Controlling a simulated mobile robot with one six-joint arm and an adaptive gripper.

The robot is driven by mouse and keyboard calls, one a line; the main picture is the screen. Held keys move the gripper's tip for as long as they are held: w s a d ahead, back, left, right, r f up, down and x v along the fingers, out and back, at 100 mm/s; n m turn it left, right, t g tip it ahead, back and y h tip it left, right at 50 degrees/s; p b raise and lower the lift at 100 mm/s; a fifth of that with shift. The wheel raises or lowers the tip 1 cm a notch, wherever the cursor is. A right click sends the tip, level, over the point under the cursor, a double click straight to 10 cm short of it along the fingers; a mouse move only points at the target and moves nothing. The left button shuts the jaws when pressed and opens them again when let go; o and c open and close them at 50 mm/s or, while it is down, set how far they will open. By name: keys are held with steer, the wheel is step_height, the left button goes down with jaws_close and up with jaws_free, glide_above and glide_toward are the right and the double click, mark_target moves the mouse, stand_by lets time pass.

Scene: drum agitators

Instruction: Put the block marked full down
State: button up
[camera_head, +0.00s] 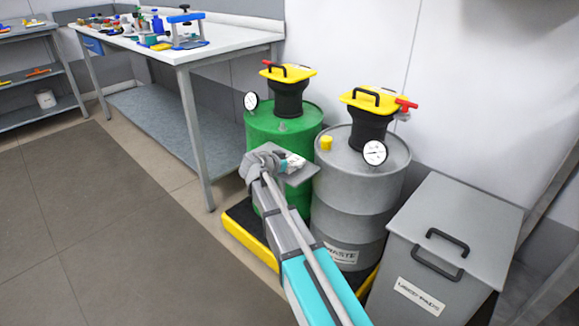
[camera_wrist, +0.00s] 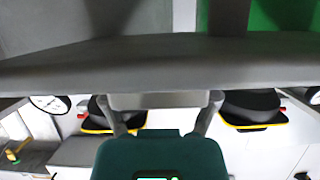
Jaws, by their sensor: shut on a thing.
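My gripper (camera_head: 272,160) is in front of the green drum, at the left edge of a grey plate (camera_head: 298,178). In the wrist view its two fingers (camera_wrist: 163,115) are shut on a grey block (camera_wrist: 155,101). The grey plate (camera_wrist: 60,66) spans the picture just beyond the block, very close to it; whether they touch I cannot tell. A small pale piece with dark marks (camera_head: 293,162) shows at the plate beside my gripper. Its writing is too small to read, and no "full" marking is legible on the block.
The green drum (camera_head: 262,130) and grey waste drum (camera_head: 345,205) stand side by side, each with a yellow-topped black fitting and a gauge. A grey lidded bin (camera_head: 455,215) stands at right. A white worktable (camera_head: 215,48) stands behind at left. Floor at left is clear.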

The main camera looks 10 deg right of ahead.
steer(key=shift+f, duration=0.15)
steer(key=o, duration=1)
steer(key=shift+s+a+r, duration=0.1)
steer(key=shift+a+r, duration=0.05)
steer(key=shift+r, duration=0.15)
steer(key=p+v, duration=0.4)
steer(key=v, duration=0.7)
steer(key=shift+s+a+r+p, duration=0.1)
steer(key=shift+s+a+p, duration=0.1)
steer(key=shift+p, duration=0.15)
